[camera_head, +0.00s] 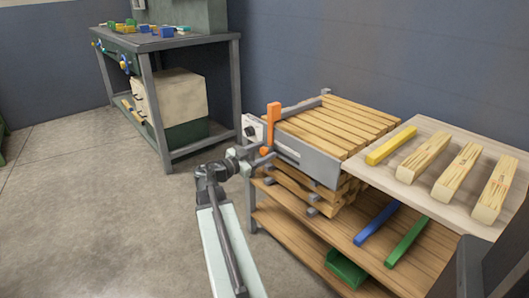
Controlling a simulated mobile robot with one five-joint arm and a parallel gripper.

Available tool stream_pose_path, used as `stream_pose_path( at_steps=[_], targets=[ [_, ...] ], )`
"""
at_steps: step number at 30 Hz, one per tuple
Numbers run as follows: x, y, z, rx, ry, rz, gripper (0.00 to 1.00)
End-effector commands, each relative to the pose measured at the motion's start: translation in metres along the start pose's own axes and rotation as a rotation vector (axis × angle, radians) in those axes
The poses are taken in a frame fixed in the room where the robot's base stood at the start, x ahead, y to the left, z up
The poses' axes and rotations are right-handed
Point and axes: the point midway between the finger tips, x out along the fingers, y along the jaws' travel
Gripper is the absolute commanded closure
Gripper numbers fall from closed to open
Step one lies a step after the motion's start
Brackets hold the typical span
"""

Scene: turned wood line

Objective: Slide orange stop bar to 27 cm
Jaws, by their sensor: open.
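The orange stop bar (269,130) stands upright at the left end of the grey rail (302,153) along the front of a slatted wooden stack. A white plate with a dark round knob (251,130) sits just left of it. My gripper (262,157) is open at the lower end of the orange bar, close to it; I cannot tell whether it touches. My arm reaches up from the bottom of the view. Any scale marks on the rail are too small to read.
Right of the wooden slats (335,124), a pale board (440,187) carries a yellow bar (390,146) and several wood blocks. A workbench (190,40) stands behind left.

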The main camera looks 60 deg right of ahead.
Motion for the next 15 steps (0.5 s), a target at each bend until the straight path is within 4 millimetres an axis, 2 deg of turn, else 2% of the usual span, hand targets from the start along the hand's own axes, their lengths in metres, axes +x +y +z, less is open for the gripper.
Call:
stream_pose_path(
  at_steps=[5,6,11,12,15],
  targets=[
    [0.0005,0.0003,0.0000,0.000,0.000,0.000,0.48],
    [0.0005,0.0004,0.0000,0.000,0.000,0.001,0.51],
    [0.0006,0.0006,0.0000,0.000,0.000,0.001,0.96],
    [0.0006,0.0006,0.0000,0.000,0.000,0.001,1.00],
    [0.0007,0.0008,0.0000,0.000,0.000,0.002,1.00]
  ],
)
